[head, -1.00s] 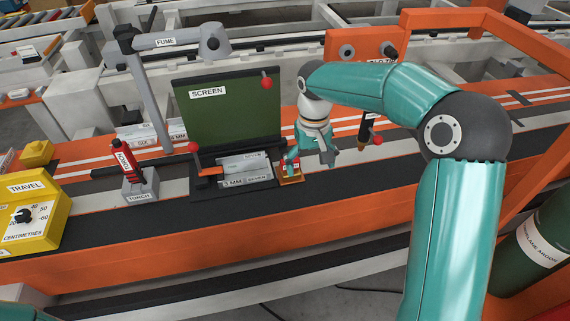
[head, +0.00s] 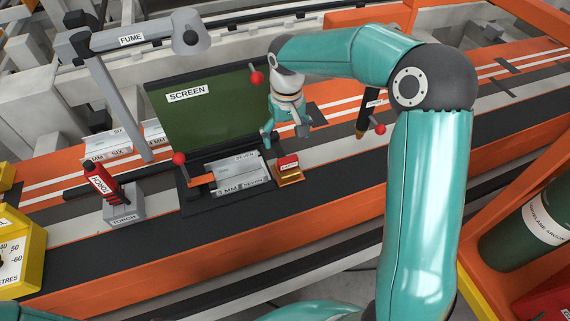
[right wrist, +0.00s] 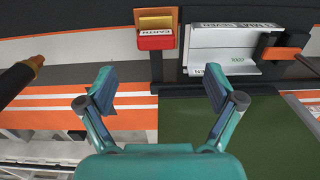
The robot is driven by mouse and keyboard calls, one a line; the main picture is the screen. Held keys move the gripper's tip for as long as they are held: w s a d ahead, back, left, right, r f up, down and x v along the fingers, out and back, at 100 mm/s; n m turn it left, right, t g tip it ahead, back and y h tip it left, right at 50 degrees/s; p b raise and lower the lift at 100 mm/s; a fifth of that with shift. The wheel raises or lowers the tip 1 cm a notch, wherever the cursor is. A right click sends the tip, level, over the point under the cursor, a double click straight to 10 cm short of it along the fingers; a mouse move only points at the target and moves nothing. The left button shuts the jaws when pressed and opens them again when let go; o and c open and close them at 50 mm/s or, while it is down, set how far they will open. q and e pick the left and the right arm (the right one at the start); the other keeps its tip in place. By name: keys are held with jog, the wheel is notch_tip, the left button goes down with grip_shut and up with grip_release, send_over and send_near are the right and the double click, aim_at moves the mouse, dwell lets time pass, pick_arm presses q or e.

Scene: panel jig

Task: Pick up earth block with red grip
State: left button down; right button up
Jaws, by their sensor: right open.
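The earth block (head: 288,163) has a red grip with a white EARTH label and sits upright in a small orange holder on the bench. In the right wrist view the block's red grip (right wrist: 155,43) shows at the top, with a gold-coloured part beside it. My right gripper (head: 286,137) is open and empty, behind the block in the head view and apart from it. In the right wrist view the spread fingers (right wrist: 160,88) have nothing between them, and the block lies beyond their tips. My left gripper is not in view.
Metal plates (head: 238,172) in a dark jig lie just left of the block. A green screen (head: 205,115) stands behind them. Red-knobbed levers (head: 179,159) stand close by. A torch (head: 104,184) in its stand is further left. Bare dark bench lies in front and to the right.

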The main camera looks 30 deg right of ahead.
aim_at(287, 158)
notch_tip(287, 158, down, 8)
jog(key=shift+w+r+p, duration=0.1)
jog(key=shift+p, duration=0.25)
jog(key=shift+d+f+p, duration=0.15)
jog(key=shift+f+p, duration=0.2)
jog(key=shift+f, duration=0.3)
jog(key=f, duration=0.2)
jog(key=f+p, duration=0.1)
jog(key=shift+w+d+f, duration=0.2)
jog(key=shift+d, duration=0.1)
jog(key=shift+f, duration=0.35)
jog(key=shift+w+r, duration=0.1)
jog(key=c, duration=1.7)
